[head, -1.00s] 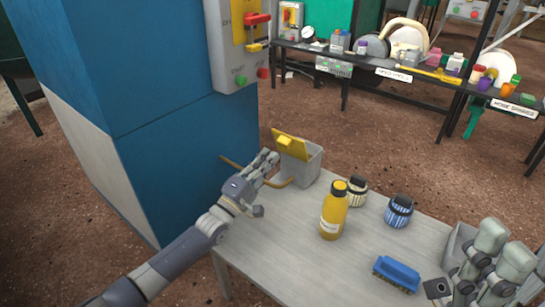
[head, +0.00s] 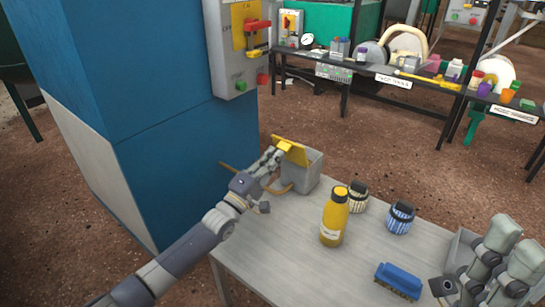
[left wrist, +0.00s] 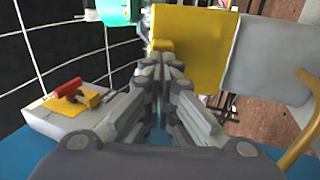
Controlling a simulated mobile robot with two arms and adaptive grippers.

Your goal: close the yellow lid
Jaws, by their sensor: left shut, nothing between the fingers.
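The yellow lid (head: 292,150) stands open, tilted up along the left side of a grey box (head: 304,172) at the table's far end. In the left wrist view, the lid (left wrist: 196,42) is just beyond the fingers, with the grey box (left wrist: 268,55) to its right. My left gripper (head: 275,153) is shut and empty, its tips at the lid's outer side by a small yellow tab (left wrist: 163,46). They look close to or touching it; I cannot tell which. My right gripper (head: 490,280) is at the lower right; its fingers are unclear.
A brown bar handle (head: 279,190) sticks out near the box. A blue cabinet (head: 170,120) with a switch box (head: 238,50) rises at left.

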